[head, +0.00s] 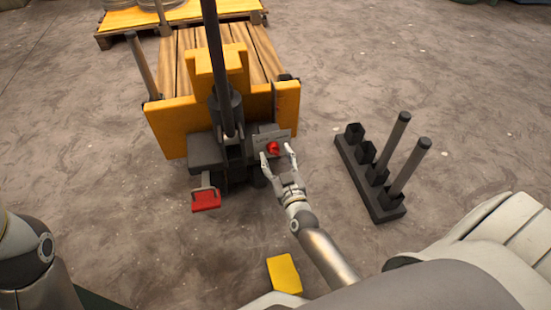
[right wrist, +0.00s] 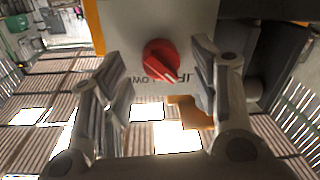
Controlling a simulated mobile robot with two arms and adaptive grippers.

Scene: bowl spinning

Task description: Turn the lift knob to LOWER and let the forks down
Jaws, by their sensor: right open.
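The red lift knob (head: 272,148) sits on a grey panel (head: 262,137) at the near side of the yellow pallet truck (head: 168,125). My right gripper (head: 277,154) is open, with its fingertips on either side of the knob. In the right wrist view the knob (right wrist: 161,60) shows between and beyond the open fingers (right wrist: 160,70), with no clear contact. Lettering on the panel (right wrist: 140,25) is partly hidden by the knob. The forks are hidden under a wooden load (head: 180,60). My left gripper is out of view; only part of my left arm shows.
A dark rack (head: 358,172) with upright posts stands on the floor to the right of the truck. A red pedal (head: 206,199) is low at the truck's near side. A dark handle pole (head: 218,70) rises left of the knob. A yellow block (head: 284,273) lies near me.

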